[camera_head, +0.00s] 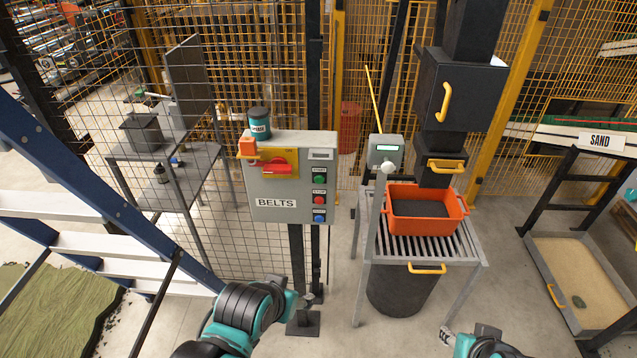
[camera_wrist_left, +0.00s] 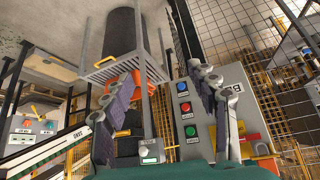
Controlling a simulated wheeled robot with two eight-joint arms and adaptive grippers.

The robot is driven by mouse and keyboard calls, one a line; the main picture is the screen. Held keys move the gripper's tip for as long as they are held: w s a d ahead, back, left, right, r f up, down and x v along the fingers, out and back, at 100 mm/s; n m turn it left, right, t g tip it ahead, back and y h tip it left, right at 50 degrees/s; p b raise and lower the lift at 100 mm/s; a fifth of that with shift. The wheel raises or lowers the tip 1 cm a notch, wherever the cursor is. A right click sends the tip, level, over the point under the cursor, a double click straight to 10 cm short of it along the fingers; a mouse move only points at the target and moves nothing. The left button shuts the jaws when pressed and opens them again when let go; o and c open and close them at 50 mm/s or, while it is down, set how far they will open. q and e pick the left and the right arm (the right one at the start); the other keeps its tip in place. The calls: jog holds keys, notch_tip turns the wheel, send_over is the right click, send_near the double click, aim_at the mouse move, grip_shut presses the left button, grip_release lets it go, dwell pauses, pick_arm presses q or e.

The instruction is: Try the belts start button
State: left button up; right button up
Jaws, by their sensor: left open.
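The grey BELTS control box (camera_head: 285,185) stands on a dark post in front of me. Its right side carries a green button (camera_head: 319,179) on top, a red button (camera_head: 319,200) and a blue button (camera_head: 319,218). A red rotary handle (camera_head: 278,169) on a yellow plate is at its upper left, with an orange block (camera_head: 247,147) beside it. My left gripper (camera_head: 308,299) is below the box, apart from it. In the left wrist view its fingers (camera_wrist_left: 163,75) are spread and empty; the box appears upside down, with the green button (camera_wrist_left: 190,131) visible. My right gripper (camera_head: 447,335) is partly visible at the bottom edge.
A dark teal tin (camera_head: 259,124) stands on the box. To its right, an orange tub (camera_head: 425,207) sits on a slatted grey stand (camera_head: 425,244) beneath a black machine. A SAND bin (camera_head: 570,275) is far right; mesh fencing is behind.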

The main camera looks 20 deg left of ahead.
pick_arm(q)
grip_shut()
dwell(1.4)
